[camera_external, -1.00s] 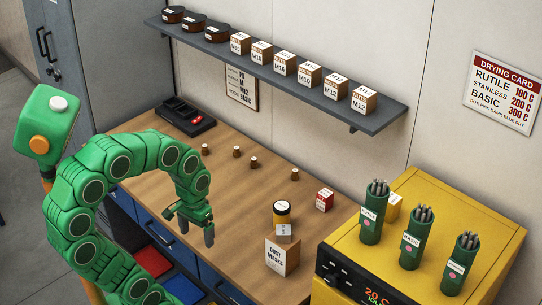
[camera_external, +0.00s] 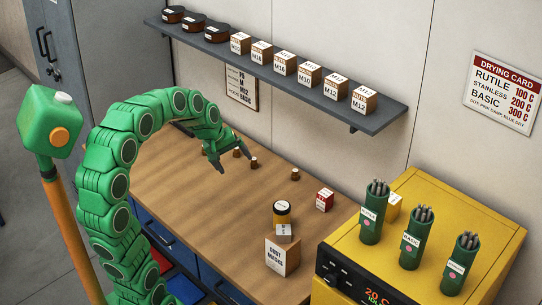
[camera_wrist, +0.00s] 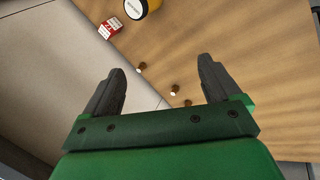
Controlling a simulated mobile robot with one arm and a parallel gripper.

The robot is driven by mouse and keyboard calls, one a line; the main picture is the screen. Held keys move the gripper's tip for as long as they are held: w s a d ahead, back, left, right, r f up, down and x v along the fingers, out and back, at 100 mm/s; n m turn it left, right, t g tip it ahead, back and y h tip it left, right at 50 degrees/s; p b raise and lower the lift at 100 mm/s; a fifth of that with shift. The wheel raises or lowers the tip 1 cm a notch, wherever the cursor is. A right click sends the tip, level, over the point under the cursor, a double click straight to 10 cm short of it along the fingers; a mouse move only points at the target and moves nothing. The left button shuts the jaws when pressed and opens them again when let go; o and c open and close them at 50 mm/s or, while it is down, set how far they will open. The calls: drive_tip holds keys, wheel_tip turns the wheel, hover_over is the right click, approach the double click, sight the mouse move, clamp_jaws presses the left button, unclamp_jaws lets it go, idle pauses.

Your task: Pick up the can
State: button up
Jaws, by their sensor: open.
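The can (camera_external: 282,208) is a short yellow and black cylinder with a pale lid. It stands upright on the wooden bench, behind a dust masks box, and a small pale box or label sits right in front of it. It also shows, cut off, at the top edge of the wrist view (camera_wrist: 142,8). My gripper (camera_external: 230,162) is open and empty, above the back part of the bench, to the left of the can and apart from it. In the wrist view my two dark fingers (camera_wrist: 162,68) are spread with nothing between the tips but bench behind.
A red and white box (camera_external: 324,200) stands right of the can. The dust masks box (camera_external: 281,257) stands in front. Several small brown pegs (camera_external: 295,174) stand at the back. A yellow oven (camera_external: 440,220) fills the right; a shelf (camera_external: 300,85) hangs above. The bench's left-middle is clear.

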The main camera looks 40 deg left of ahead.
drive_tip(key=w+d+f+n+h, duration=0.2)
drive_tip(key=f+h, duration=0.1)
drive_tip(key=f, duration=0.3)
drive_tip(key=w+d+f+n+h, duration=0.1)
drive_tip(key=w+f+n+h, duration=0.1)
drive_tip(key=f, duration=0.4)
drive_tip(key=n+t+h, duration=0.2)
drive_tip(key=n+h, duration=0.2)
drive_tip(key=n, duration=0.4)
approach(282, 217)
drive_tip(key=w+f, duration=0.2)
drive_tip(key=shift+w+a+f, duration=0.2)
drive_tip(key=shift+w+f, duration=0.05)
drive_tip(key=shift+f, duration=0.05)
drive_tip(key=shift+w+d+f+n+t, duration=0.2)
drive_tip(key=shift+f+n+t, duration=0.3)
drive_tip(key=shift+f+n, duration=0.2)
drive_tip(key=shift+f+x, duration=0.2)
drive_tip(key=shift+x, duration=3.6)
drive_tip(key=shift+s, duration=0.1)
drive_tip(key=shift+c, duration=0.5)
drive_tip(key=c, duration=1.2)
drive_tip(key=shift+r, duration=0.15)
drive_tip(key=shift+c, duration=0.2)
